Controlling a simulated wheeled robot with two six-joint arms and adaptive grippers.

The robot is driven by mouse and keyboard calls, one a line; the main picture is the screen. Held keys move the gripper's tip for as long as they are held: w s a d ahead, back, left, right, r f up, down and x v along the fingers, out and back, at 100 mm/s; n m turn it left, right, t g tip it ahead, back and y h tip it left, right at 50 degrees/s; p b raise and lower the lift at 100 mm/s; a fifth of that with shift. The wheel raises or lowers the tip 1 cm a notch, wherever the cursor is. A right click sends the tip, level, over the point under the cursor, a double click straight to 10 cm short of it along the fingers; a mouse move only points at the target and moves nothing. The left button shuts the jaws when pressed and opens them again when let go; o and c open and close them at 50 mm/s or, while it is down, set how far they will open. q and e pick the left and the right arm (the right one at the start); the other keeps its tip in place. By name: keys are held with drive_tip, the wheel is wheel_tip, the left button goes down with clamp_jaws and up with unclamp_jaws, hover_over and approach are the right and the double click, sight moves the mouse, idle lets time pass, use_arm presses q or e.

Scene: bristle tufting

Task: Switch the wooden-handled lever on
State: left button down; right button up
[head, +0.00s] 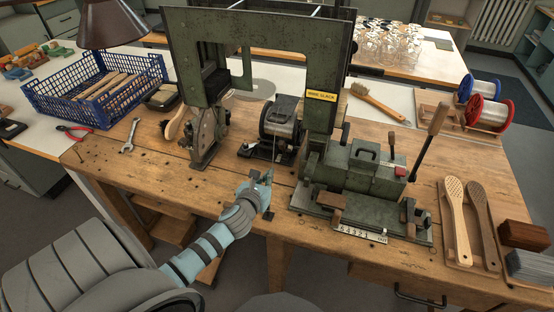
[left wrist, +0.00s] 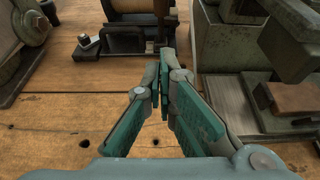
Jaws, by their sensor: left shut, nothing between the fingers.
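The wooden-handled lever (head: 437,119) stands at the right end of the green machine (head: 362,172). Its dark shaft rises from the machine and leans slightly to the right, with the wooden grip on top. My left gripper (head: 264,181) is over the front of the bench, left of the machine and well apart from the lever. Its fingers (left wrist: 160,85) are together and empty in the left wrist view. The lever does not show in that view. My right gripper is not in view.
A wire spool (head: 281,122) stands behind my left gripper. A green upright frame (head: 325,75) rises behind the machine. Wooden brush bodies (head: 456,215) lie on a board at the right. A blue crate (head: 95,90) stands at the left. The bench front is partly clear.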

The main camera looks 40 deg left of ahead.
sight(282, 150)
use_arm(q)
drive_tip(key=b+x, duration=0.1)
drive_tip(key=x, duration=0.5)
drive_tip(key=shift+f+b, duration=0.1)
drive_tip(key=shift+b, duration=0.2)
drive_tip(key=shift+w+a+r+p, duration=0.25)
drive_tip(key=shift+w+r, duration=0.25)
drive_tip(key=shift+w, duration=0.25)
drive_tip(key=shift+w+a+r+p, duration=0.1)
drive_tip(key=shift+w+a+r, duration=0.15)
drive_tip(key=shift+w+r, duration=0.4)
drive_tip(key=shift+f, duration=0.1)
